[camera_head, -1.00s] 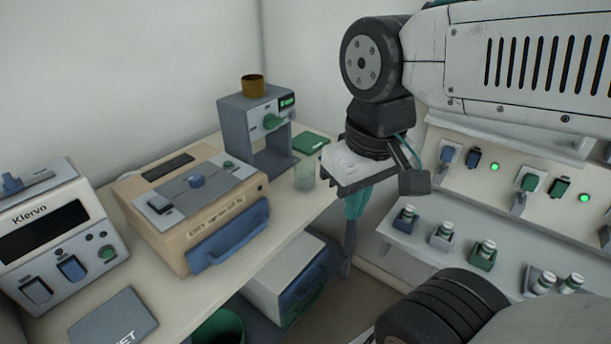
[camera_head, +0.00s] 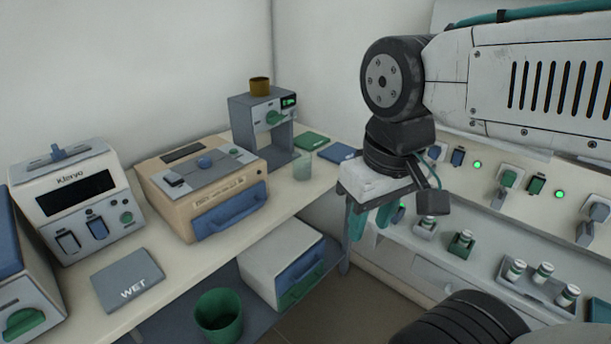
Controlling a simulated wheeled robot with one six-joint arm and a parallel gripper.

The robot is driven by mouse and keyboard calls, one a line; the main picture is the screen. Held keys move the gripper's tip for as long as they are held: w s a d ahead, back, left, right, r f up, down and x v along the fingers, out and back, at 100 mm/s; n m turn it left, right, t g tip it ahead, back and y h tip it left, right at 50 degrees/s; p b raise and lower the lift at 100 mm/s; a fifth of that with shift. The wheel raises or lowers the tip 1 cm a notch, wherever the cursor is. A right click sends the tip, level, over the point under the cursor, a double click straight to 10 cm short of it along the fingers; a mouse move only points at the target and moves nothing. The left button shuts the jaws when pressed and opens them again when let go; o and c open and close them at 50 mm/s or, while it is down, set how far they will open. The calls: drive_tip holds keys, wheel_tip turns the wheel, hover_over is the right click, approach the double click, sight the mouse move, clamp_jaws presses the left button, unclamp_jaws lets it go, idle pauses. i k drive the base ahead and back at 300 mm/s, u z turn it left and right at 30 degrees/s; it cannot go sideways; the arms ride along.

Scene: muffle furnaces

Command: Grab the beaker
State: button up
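The beaker (camera_head: 302,165) is a small clear, greenish cup. It stands upright on the bench at the foot of the grey stand, near the bench's right end. My gripper (camera_head: 370,222) hangs from my arm to the right of the beaker and lower in the picture. Its teal fingers point down with a gap between them, and nothing shows in the gap. The gripper is apart from the beaker. The fingertips are partly hard to make out against the shelf behind.
A grey stand (camera_head: 262,125) with a brown cup (camera_head: 260,86) on top is behind the beaker. A beige furnace box (camera_head: 200,185) is to its left. Green (camera_head: 311,141) and blue (camera_head: 341,152) pads lie behind it. A green bin (camera_head: 219,316) sits below the bench.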

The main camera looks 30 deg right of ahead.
sight(302, 165)
drive_tip(key=u, duration=0.3)
drive_tip(key=i, duration=0.65)
drive_tip(key=z, duration=1.4)
